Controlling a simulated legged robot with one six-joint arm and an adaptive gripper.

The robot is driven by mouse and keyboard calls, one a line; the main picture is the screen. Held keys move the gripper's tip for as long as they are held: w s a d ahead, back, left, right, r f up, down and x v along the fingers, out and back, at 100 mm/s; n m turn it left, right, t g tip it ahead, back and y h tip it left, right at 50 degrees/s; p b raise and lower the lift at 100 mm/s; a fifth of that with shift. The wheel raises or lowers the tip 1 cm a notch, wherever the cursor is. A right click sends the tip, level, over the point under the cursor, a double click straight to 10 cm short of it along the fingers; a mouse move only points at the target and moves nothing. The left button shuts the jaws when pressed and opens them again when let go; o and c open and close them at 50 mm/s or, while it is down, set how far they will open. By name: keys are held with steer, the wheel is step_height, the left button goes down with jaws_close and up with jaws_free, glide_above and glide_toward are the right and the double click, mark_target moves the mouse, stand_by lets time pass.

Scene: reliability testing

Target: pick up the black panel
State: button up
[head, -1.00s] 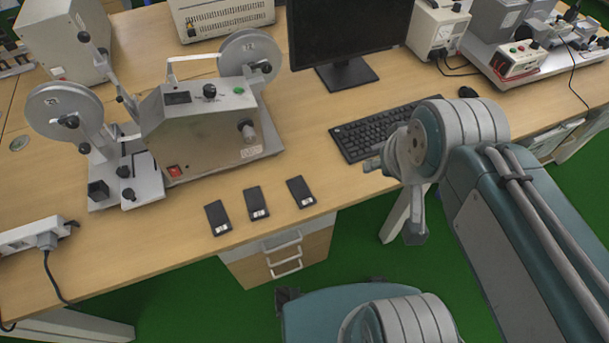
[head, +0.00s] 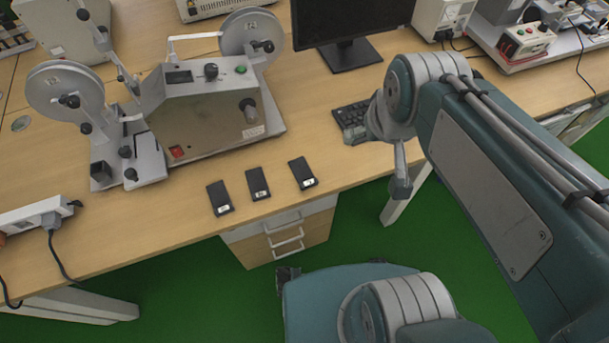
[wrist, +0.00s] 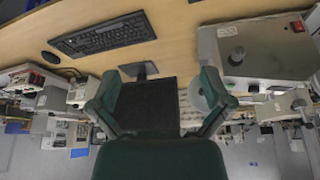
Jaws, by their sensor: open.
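Three small black panels with white labels lie flat in a row near the desk's front edge in the head view: a left one (head: 219,196), a middle one (head: 257,182) and a right one (head: 302,172). They look alike. My gripper (wrist: 160,85) shows in the wrist view with its two green fingers spread and nothing held between them. In the head view my arm reaches over the desk to the right of the panels, beside the keyboard. The panels do not show in the wrist view.
A reel machine (head: 205,115) stands behind the panels. A monitor (head: 348,20) and a keyboard (head: 352,112) are at the back and right; the keyboard also shows in the wrist view (wrist: 104,35). A power strip (head: 35,215) lies left. Bare desk surrounds the panels.

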steer(key=w+a+f+n+g, duration=0.2)
steer(key=w+a+f, duration=0.3)
steer(key=w+f, duration=0.3)
steer(key=n+g, duration=0.1)
steer(key=g, duration=0.2)
glide_above(310, 183)
steer(key=f, duration=1.8)
steer(key=shift+w+a, duration=0.2)
steer(key=shift+a, duration=0.2)
steer(key=f, duration=0.4)
steer(key=shift+s+d+f, duration=0.15)
steer(key=shift+s+d, duration=0.15)
steer(key=shift+d, duration=0.1)
steer(key=shift+f, duration=0.45)
steer(key=c, duration=1.1)
steer(key=shift+r, duration=0.15)
